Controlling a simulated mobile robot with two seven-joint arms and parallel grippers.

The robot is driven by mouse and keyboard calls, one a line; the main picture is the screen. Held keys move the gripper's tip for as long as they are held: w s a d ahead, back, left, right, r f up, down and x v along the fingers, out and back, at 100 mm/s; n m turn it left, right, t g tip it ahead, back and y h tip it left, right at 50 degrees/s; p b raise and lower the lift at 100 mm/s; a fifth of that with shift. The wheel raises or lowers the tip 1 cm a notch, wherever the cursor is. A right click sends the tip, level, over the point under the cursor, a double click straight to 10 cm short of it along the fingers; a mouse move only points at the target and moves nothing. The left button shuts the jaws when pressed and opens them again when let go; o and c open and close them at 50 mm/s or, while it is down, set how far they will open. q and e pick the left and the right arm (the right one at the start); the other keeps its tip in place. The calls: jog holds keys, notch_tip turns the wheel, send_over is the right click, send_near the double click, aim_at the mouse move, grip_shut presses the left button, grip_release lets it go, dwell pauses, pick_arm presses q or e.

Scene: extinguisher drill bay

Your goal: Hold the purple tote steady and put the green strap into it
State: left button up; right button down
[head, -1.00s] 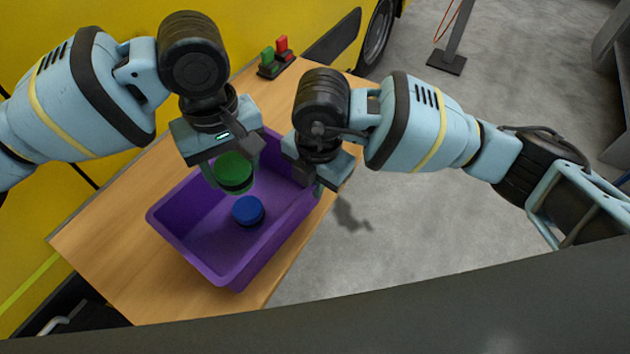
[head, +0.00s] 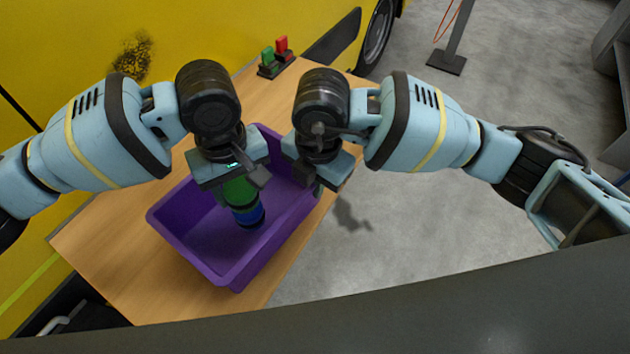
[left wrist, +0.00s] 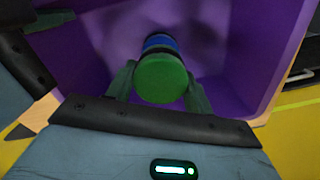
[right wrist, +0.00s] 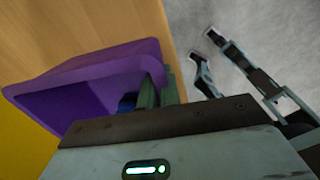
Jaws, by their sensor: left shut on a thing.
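The purple tote (head: 207,256) stands on the wooden table, and it also shows in the left wrist view (left wrist: 88,55). My left gripper (head: 240,186) is shut on the green strap (head: 238,192), a round roll, inside the tote opening. In the left wrist view, the green strap (left wrist: 162,78) sits between the two fingers, directly over a blue roll (left wrist: 160,42); I cannot tell whether they touch. My right gripper (head: 318,186) is at the tote's right side. In the right wrist view its fingers (right wrist: 157,90) straddle the tote wall closely.
The blue roll (head: 250,216) lies on the tote floor. A small stand with green and red handles (head: 275,60) is at the table's far end. The table (head: 112,255) is bare left of the tote. A yellow vehicle (head: 60,50) borders the table.

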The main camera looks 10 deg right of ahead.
aim_at(239, 185)
pick_arm(q)
jog(key=shift+f, duration=0.15)
jog(key=o, duration=1.2)
pick_arm(e)
jog(key=shift+r, duration=0.1)
pick_arm(q)
notch_tip(239, 185, up, 12)
pick_arm(e)
jog(key=c, duration=1.5)
grip_release()
jog(key=shift+c, duration=0.2)
